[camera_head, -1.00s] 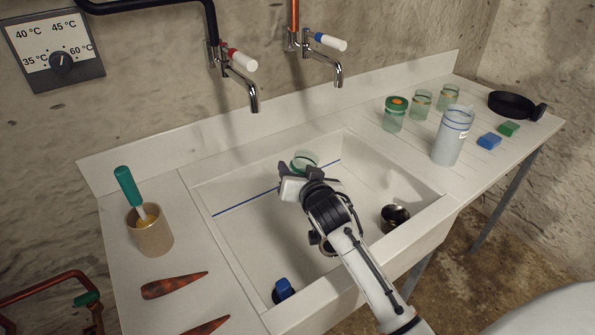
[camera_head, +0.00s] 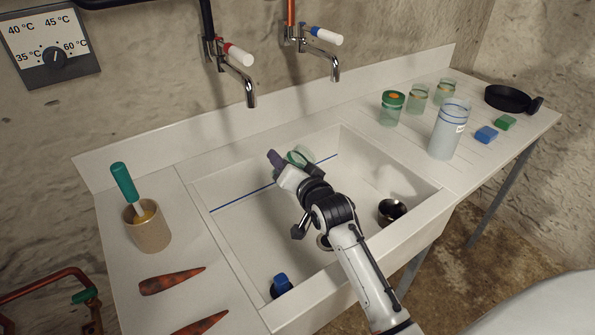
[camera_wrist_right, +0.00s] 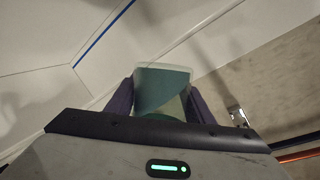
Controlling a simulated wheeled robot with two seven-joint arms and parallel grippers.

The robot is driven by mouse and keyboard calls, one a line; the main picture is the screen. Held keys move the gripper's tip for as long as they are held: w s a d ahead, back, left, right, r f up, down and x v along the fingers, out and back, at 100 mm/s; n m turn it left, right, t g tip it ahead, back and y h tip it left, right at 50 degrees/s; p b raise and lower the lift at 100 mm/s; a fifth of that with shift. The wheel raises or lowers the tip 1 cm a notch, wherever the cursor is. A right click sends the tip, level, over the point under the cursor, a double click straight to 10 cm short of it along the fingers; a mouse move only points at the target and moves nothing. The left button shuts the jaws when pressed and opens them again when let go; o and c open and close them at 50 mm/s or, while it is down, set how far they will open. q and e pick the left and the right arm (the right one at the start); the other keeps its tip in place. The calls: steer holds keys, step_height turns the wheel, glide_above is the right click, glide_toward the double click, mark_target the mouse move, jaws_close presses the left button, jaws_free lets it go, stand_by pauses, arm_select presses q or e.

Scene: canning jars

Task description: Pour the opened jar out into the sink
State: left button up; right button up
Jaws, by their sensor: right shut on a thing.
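My right gripper (camera_head: 291,162) is over the back part of the white sink (camera_head: 240,225), shut on a clear greenish glass jar (camera_head: 301,156). The jar is tilted and partly hidden by a finger and the wrist. In the right wrist view the jar (camera_wrist_right: 163,88) sits between the two purple fingers, with teal-green showing through its glass. I cannot tell how much is in it, and no falling stream shows. My left gripper is not in view.
A green-lidded jar (camera_head: 391,108), two other jars, a tall pale container (camera_head: 449,129), a black pan (camera_head: 507,98) and blue and green blocks stand on the right drainboard. Two taps (camera_head: 240,75) hang above the sink. A metal cup (camera_head: 391,211) and a blue-topped item (camera_head: 281,285) are in the sink.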

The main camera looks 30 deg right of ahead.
steer(key=m+t, duration=0.1)
steer(key=m+y+b, duration=0.1)
steer(key=m, duration=0.1)
steer(key=shift+w+a+r+m+t, duration=0.1)
steer(key=shift+w+a+m+t, duration=0.05)
steer(key=shift+a+m+t, duration=0.2)
stand_by(0.3)
steer(key=shift+b, duration=0.3)
steer(key=shift+r+m+t+b, duration=0.35)
steer(key=shift+r+m, duration=0.1)
steer(key=shift+m, duration=0.6)
steer(key=shift+d, duration=0.1)
